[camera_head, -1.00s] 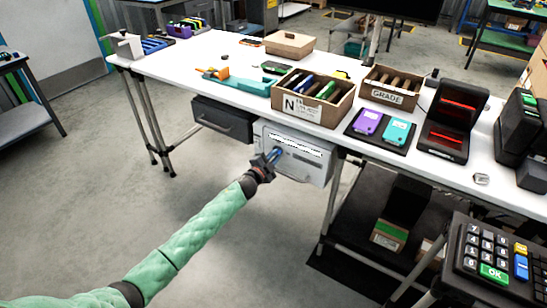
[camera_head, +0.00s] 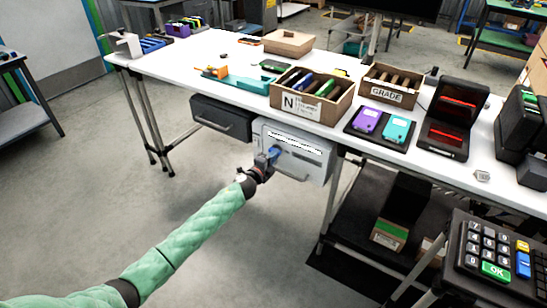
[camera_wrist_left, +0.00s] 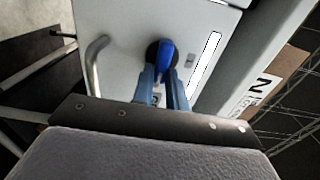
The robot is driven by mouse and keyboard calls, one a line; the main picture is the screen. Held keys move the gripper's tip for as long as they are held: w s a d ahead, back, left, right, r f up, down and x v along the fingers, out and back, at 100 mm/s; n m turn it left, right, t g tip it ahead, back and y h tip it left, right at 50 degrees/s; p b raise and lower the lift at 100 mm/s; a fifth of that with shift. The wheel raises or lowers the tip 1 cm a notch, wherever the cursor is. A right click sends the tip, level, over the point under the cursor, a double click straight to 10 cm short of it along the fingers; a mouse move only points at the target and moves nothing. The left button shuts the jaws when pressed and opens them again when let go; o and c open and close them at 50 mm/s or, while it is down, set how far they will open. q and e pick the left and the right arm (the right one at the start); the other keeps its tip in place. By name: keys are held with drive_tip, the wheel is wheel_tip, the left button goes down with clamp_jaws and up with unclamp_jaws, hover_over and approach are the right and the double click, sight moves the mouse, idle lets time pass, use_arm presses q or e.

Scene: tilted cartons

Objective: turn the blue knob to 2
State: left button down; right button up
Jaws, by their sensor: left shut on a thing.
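The blue knob (camera_wrist_left: 166,60) sits on a dark round base on the front of a light grey box under the table. The box front (camera_head: 305,165) carries a white label strip and a handle. My left gripper (camera_head: 268,158) reaches the knob from the front. In the left wrist view its two fingers (camera_wrist_left: 166,88) are shut on the knob, one on each side. The number marks around the knob cannot be read. The knob is partly hidden by my gripper in the head view. My right gripper is not in view.
A dark drawer (camera_head: 222,118) hangs left of the grey box. Above, the white table (camera_head: 215,60) holds an open carton marked N (camera_head: 312,108), a carton marked GRADE (camera_head: 388,95) and devices. A keypad (camera_head: 492,255) stands at lower right.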

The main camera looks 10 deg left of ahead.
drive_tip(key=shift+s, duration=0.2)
use_arm(q)
drive_tip(key=c, duration=1.4)
unclamp_jaws()
